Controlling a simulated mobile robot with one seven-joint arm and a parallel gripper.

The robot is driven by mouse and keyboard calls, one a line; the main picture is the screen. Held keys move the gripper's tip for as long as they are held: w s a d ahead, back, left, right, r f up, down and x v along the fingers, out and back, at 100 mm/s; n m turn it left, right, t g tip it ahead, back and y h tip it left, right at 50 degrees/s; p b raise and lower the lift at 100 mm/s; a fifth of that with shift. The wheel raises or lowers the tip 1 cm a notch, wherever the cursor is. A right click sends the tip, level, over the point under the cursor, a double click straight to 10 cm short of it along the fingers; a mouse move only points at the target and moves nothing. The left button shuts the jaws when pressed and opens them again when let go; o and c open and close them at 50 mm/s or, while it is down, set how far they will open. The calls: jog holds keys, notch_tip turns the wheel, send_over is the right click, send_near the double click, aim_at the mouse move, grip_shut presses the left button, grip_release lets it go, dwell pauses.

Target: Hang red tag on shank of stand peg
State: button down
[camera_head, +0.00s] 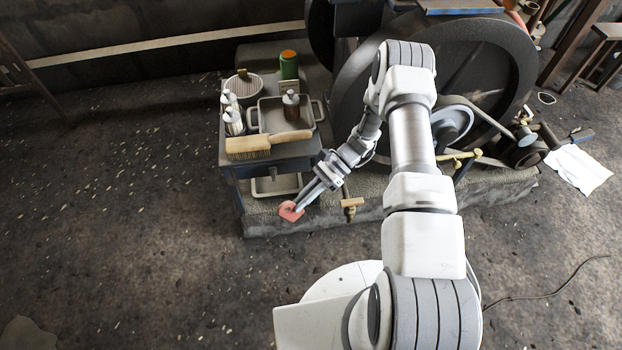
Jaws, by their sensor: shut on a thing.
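The red tag (290,212) is a small flat red piece at the front left edge of the stone plinth in the picture. My gripper (299,206) is shut on the tag, with the fingers pointing down and to the left. The tag appears to be in the air in front of the plinth, but its exact height cannot be told. No stand peg can be made out clearly. A small brass fitting with a wooden-coloured top (351,204) sits at the plinth's front edge, right of my gripper; I cannot tell whether it is the peg.
A dark cart (232,172) left of my gripper carries a brush (262,143), bottles (292,105) and a metal tray (306,123). The large flywheel (490,65) and belt stand behind my arm. White paper (579,170) lies at right. The floor at left is open.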

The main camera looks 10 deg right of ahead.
aim_at(291, 209)
jog(key=m+t+y, duration=0.1)
jog(key=a+f+m+t+y, duration=0.1)
jog(key=m+t+y, duration=0.1)
jog(key=a+f+m+t+y, duration=0.1)
jog(key=m+t, duration=0.1)
jog(key=shift+s+a+y, duration=0.2)
jog(key=shift+s+y, duration=0.15)
jog(key=shift+y, duration=0.05)
jog(key=t, duration=0.1)
jog(key=m+t, duration=0.1)
jog(key=f+m+t+y, duration=0.1)
jog(key=shift+w+a+p, duration=0.15)
jog(key=shift+a+p, duration=0.2)
jog(key=shift+p, duration=0.05)
jog(key=t, duration=0.1)
jog(key=m, duration=0.1)
jog(key=t, duration=0.1)
jog(key=shift+w+a+f+t, duration=0.1)
jog(key=shift+w+f+t, duration=0.15)
jog(key=shift+t, duration=0.05)
jog(key=w+f+b, duration=0.1)
jog(key=w+b, duration=0.5)
jog(key=w, duration=0.3)
jog(key=shift+w+d+f, duration=0.2)
jog(key=shift+w+f, duration=0.2)
jog(key=c, duration=0.9)
grip_release()
jog(key=shift+o, duration=0.2)
